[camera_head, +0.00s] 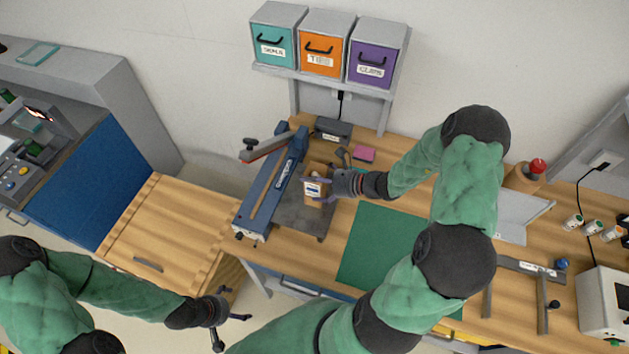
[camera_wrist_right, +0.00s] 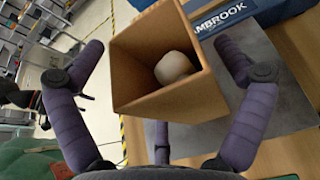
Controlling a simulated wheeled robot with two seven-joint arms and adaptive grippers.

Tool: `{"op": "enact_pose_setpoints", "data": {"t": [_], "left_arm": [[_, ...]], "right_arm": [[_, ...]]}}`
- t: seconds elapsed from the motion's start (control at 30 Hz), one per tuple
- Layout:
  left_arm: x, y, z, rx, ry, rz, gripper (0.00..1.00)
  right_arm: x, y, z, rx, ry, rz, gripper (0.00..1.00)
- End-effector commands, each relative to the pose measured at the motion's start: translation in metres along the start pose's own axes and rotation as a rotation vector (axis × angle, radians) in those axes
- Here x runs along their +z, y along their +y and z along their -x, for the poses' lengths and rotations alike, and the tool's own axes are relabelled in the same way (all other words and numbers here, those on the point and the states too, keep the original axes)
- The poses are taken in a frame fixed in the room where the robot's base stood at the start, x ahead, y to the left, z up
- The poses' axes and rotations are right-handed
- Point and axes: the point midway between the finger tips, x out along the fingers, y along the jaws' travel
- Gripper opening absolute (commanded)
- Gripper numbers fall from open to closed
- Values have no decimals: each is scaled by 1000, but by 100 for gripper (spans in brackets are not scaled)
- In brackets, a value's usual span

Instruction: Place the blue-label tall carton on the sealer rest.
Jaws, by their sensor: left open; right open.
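The blue-label tall carton (camera_head: 313,190) stands over the grey plate of the sealer rest (camera_head: 291,213), beside the long blue sealer (camera_head: 268,187). Its top is open in the right wrist view (camera_wrist_right: 127,72), with a pale rounded item (camera_wrist_right: 174,67) inside. Its underside is hidden, so I cannot tell whether it touches the plate. My right gripper (camera_head: 317,187) is open, with its purple fingers around the carton; a gap shows beside the left finger in the wrist view. My left gripper (camera_head: 229,323) is open and empty, low in front of the wooden cart.
A green mat (camera_head: 376,246) lies bare right of the plate. A pink block (camera_head: 364,154) and a dark grey box (camera_head: 333,130) are behind it. Teal, orange and purple bins (camera_head: 322,45) stand on a shelf above. A closed wooden cart (camera_head: 170,232) is at the left.

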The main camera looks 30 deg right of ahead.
Motion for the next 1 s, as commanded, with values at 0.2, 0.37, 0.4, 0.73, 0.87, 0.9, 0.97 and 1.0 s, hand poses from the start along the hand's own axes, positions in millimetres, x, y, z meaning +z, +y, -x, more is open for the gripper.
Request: {"op": "enact_pose_setpoints", "data": {"t": [0.2,0.37,0.4,0.73,0.87,0.9,0.97,1.0], "left_arm": [[0,0,0,0,0,0,100],[0,0,-1,0,0,0,100],[0,0,-1,0,0,0,100],[0,0,-1,0,0,0,100],[0,0,-1,0,0,0,100],[0,0,-1,0,0,0,100],[0,0,-1,0,0,0,100],[0,0,-1,0,0,0,100]], "right_arm": [[1,-2,33,-7,1,0,100],[1,-2,67,-6,1,1,100],[0,-1,75,-6,2,1,100],[1,0,116,-2,1,0,100],[1,0,120,0,0,1,100],[1,0,121,0,0,1,100],[1,0,121,0,0,0,100],[1,0,121,0,0,0,100]]}}
